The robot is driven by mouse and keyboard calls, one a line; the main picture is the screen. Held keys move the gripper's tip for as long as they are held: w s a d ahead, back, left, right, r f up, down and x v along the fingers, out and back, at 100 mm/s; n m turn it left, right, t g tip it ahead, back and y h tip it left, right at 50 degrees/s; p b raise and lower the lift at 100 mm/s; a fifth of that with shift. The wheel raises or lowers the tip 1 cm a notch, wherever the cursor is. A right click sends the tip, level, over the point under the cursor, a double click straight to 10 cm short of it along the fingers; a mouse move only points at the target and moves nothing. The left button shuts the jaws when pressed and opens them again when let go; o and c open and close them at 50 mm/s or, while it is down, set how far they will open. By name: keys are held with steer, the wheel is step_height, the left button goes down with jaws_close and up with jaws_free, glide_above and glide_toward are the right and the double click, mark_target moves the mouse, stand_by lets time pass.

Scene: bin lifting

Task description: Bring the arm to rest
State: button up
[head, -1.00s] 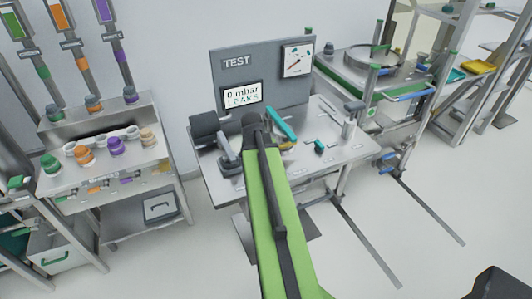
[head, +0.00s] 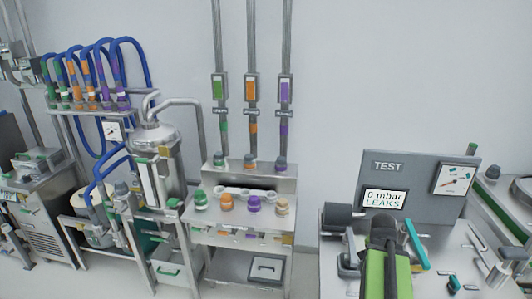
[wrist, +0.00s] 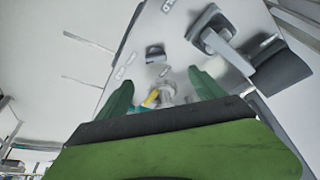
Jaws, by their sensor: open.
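My green arm (head: 388,275) reaches up from the bottom right of the head view, with its dark end over the test bench (head: 335,262). In the wrist view my gripper (wrist: 160,86) has its two green fingers spread apart, with no object held between them. Below them is the bench top, with a small yellow piece (wrist: 152,98) and a pale round part showing in the gap. In the head view the fingers cannot be made out clearly. A teal bar (head: 416,244) shows just right of the arm's end.
A steel rack (head: 240,238) with coloured caps stands further left. Between rack and bench is a floor gap.

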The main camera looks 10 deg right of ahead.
steer(key=w+a+f+n+y+b, duration=0.1)
steer(key=w+a+f+n+b, duration=0.15)
steer(key=a, duration=0.55)
steer(key=w+a+f+n+b, duration=0.15)
steer(key=w+a, duration=0.25)
steer(key=a, duration=0.5)
steer(key=w+a+f+n+y+b, duration=0.1)
steer(key=w+a+f+n, duration=0.15)
steer(key=a, duration=0.55)
steer(key=s+a+f+n+g+y, duration=0.1)
steer(key=s+a+n, duration=0.1)
steer(key=a, duration=0.4)
steer(key=s+a+n+y, duration=0.1)
steer(key=s+a+n, duration=0.1)
steer(key=a+n, duration=0.2)
steer(key=a, duration=0.3)
steer(key=shift+s+f+n+g+b, duration=0.25)
steer(key=shift+f+n+g+b, duration=0.1)
steer(key=shift+g+b, duration=0.05)
steer(key=shift+c, duration=0.2)
